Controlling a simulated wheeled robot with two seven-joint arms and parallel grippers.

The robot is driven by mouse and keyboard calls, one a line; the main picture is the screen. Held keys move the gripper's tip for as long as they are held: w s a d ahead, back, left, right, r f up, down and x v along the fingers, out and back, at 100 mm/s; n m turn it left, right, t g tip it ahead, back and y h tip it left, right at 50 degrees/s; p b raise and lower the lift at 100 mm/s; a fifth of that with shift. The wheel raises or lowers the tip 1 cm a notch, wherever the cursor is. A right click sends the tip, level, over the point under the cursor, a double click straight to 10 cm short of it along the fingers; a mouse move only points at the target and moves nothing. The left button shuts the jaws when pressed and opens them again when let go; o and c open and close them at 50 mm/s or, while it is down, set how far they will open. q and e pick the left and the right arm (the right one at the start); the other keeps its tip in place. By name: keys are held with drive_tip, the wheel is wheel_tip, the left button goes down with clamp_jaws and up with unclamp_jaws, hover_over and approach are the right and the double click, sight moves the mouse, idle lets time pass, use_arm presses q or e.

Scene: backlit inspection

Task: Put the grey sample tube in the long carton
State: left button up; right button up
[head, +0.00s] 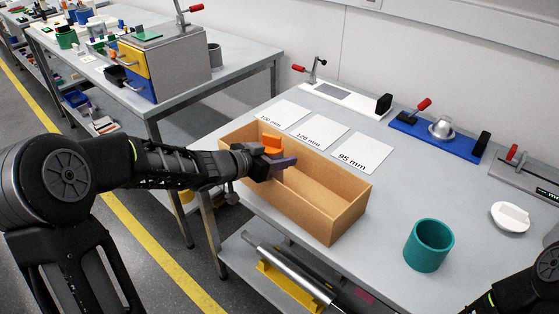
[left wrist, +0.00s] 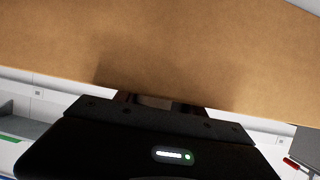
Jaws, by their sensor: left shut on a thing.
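The long carton (head: 330,218) is an open tan box on the near left of the table. My left gripper (head: 280,163) is over the carton's far-left end, shut on a small grey-purple bar (head: 288,162), which looks like the grey sample tube lying across the jaws. Most of it is hidden by the gripper. An orange piece (head: 271,143) shows just behind the jaws; I cannot tell whether it touches them. In the left wrist view the carton's brown wall (left wrist: 160,50) fills the top, and the fingertips and tube cannot be made out. My right gripper is out of view.
A teal cup (head: 428,245) stands right of the carton. Sheets marked in mm, such as the 95 mm sheet (head: 363,152), lie behind it. A blue fixture (head: 440,136) and a white round piece (head: 510,217) are farther right. The table between carton and cup is clear.

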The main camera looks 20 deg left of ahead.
use_arm(q)
drive_tip(key=shift+f, duration=0.1)
drive_tip(key=o, duration=1.4)
drive_tip(key=shift+s+a+r, duration=0.1)
drive_tip(key=shift+s+r, duration=0.05)
drive_tip(key=shift+r, duration=0.15)
drive_tip(key=p+v, duration=0.3)
drive_tip(key=v, duration=0.8)
drive_tip(key=shift+s, duration=0.3)
drive_tip(key=shift+a, duration=0.15)
